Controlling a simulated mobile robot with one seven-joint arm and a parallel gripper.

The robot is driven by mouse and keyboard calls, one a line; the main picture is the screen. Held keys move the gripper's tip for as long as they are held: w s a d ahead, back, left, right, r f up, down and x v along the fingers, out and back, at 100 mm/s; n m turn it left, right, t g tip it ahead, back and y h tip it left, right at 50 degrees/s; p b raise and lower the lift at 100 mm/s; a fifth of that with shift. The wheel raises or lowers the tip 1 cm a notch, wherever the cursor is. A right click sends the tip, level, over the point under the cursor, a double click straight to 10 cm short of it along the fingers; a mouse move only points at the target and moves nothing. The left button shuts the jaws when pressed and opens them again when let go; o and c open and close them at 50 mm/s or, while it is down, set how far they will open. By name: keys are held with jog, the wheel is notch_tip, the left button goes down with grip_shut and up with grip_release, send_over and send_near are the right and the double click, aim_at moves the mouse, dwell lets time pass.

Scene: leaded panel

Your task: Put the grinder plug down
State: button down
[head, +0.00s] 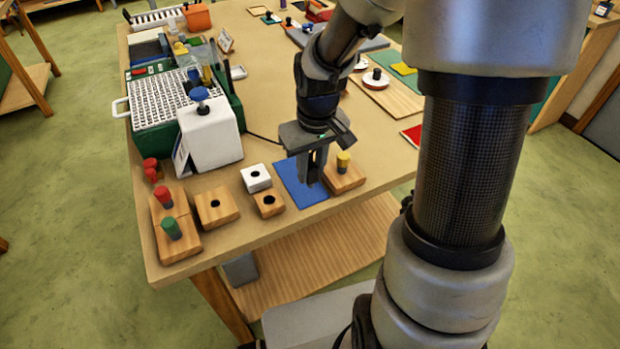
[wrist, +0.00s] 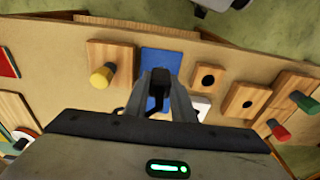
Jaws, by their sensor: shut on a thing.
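My gripper (head: 312,178) points down over the blue mat (head: 294,180) near the front edge of the table. It is shut on the grinder plug (wrist: 157,90), a small black piece between the fingers in the wrist view. A thin black cord (head: 262,138) runs from the grinder side toward the gripper in the head view. The blue mat also shows beyond the fingertips in the wrist view (wrist: 160,60). The plug is mostly hidden by the fingers in the head view. I cannot tell whether it touches the mat.
A wooden block with a yellow peg (head: 343,175) stands close right of the mat. A white holed block (head: 256,178) and wooden holed blocks (head: 216,206) are to the left. The green grinder (head: 160,132) and white box (head: 210,138) stand further left.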

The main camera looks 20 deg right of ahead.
aim_at(311, 180)
jog(key=shift+f, duration=1.75)
jog(key=shift+f+b, duration=0.15)
jog(key=shift+b, duration=0.2)
jog(key=c, duration=1.5)
grip_release()
jog(key=r, duration=0.4)
jog(key=s+r+p, duration=0.1)
jog(key=r, duration=0.3)
jog(key=r+p, duration=0.1)
jog(key=r, duration=0.3)
jog(key=shift+s+d+r, duration=0.15)
jog(key=shift+s, duration=0.1)
